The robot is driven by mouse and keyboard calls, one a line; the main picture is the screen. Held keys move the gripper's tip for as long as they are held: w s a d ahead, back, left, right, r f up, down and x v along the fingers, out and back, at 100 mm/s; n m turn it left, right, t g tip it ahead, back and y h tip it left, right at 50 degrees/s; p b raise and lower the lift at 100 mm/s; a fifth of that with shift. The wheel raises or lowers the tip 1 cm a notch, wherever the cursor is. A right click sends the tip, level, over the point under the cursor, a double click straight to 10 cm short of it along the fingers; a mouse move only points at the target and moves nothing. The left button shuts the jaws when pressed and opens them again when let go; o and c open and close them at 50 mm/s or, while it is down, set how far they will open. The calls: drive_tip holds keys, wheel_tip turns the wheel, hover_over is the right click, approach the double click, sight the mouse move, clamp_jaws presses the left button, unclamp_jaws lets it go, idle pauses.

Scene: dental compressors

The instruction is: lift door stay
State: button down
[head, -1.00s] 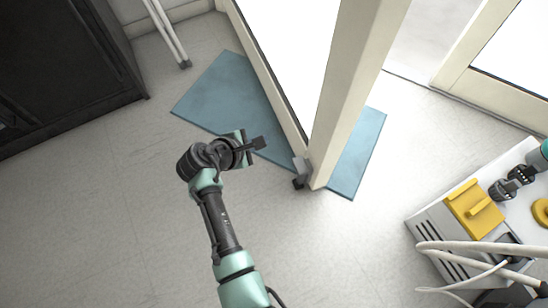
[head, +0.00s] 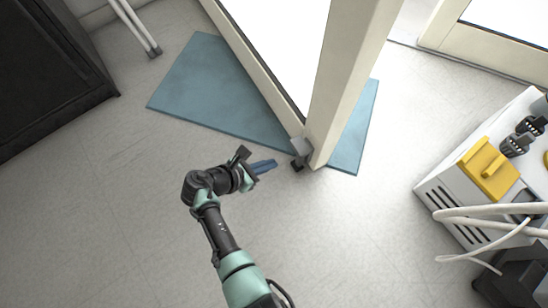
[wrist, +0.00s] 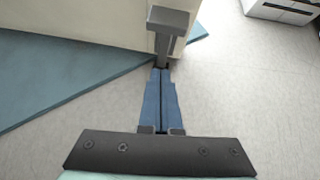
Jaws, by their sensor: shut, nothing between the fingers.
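The door stay (head: 300,148) is a small grey bracket with a dark foot, at the bottom corner of the open cream door (head: 352,85). In the wrist view the door stay (wrist: 168,22) shows as a grey block on a short post at the top middle, against the door. My gripper (head: 273,163) is just left of it, low over the floor, with blue fingers pointing at it. In the wrist view my gripper (wrist: 161,73) has its fingers together with nothing between them, and the tips end just below the post. I cannot tell whether they touch it.
A blue mat (head: 215,95) lies under the door. A white compressor unit (head: 465,190) with a yellow part (head: 487,170) and pale hoses stands at the right. A black cabinet (head: 50,75) is at the left. The floor around my arm is clear.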

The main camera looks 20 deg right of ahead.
sight(297, 145)
drive_tip(key=b+x, duration=0.7)
drive_tip(key=x, duration=0.2)
drive_tip(key=shift+a+r, duration=0.15)
drive_tip(key=shift+r, duration=1.95)
drive_tip(key=shift+r, duration=0.1)
wheel_tip(297, 145, up, 4)
drive_tip(key=p, duration=0.5)
drive_tip(key=shift+w, duration=0.1)
